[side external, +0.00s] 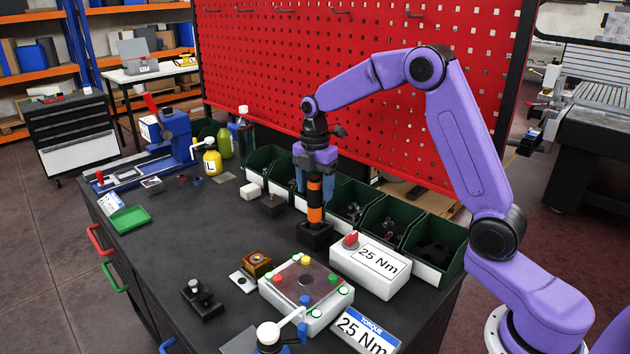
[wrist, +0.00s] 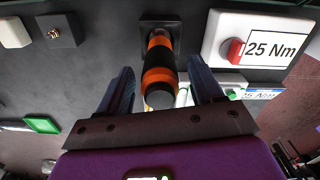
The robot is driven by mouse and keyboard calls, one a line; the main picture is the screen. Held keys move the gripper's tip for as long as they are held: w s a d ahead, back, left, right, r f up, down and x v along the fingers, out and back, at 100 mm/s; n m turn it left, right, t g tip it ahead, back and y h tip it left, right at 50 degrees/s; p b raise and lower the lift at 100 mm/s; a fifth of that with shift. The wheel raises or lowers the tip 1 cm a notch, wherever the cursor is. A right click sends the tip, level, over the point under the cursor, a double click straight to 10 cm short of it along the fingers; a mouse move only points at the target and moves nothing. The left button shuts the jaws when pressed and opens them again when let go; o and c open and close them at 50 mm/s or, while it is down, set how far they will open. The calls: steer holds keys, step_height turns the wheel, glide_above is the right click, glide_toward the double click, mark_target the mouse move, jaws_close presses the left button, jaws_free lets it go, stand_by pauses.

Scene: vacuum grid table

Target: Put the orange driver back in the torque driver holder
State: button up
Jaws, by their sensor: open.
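The orange driver (side external: 315,199), banded orange and black, stands upright with its lower end at the black square holder block (side external: 314,236). How deep it sits in the block is hidden. My gripper (side external: 314,188) is above the block, pointing down, with its blue fingers near the driver's upper end. In the wrist view the driver (wrist: 159,62) shows between the two fingers of my gripper (wrist: 161,68), with a gap on each side. The fingers are open and hold nothing. The holder block also shows in the wrist view (wrist: 172,25).
A white box (side external: 370,268) labelled 25 Nm with a red knob stands close right of the holder. Green bins (side external: 383,216) line the back beneath the red pegboard. A white box with coloured buttons (side external: 305,290) is in front. Bare dark tabletop (side external: 200,240) lies to the left.

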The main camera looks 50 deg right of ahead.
step_height(320, 180, up, 12)
steer(key=shift+r, duration=0.15)
steer(key=s+a+f+m, duration=0.2)
steer(key=s+a, duration=0.4)
steer(key=s, duration=0.3)
steer(key=s+a+f+m, duration=0.2)
steer(key=s+a, duration=0.3)
steer(key=s, duration=0.4)
steer(key=s+d+f+m, duration=0.1)
steer(key=s+f, duration=0.2)
steer(key=s, duration=0.6)
steer(key=s+d+f+m, duration=0.2)
steer(key=s+f, duration=0.1)
steer(key=s, duration=0.7)
steer(key=shift+m, duration=0.3)
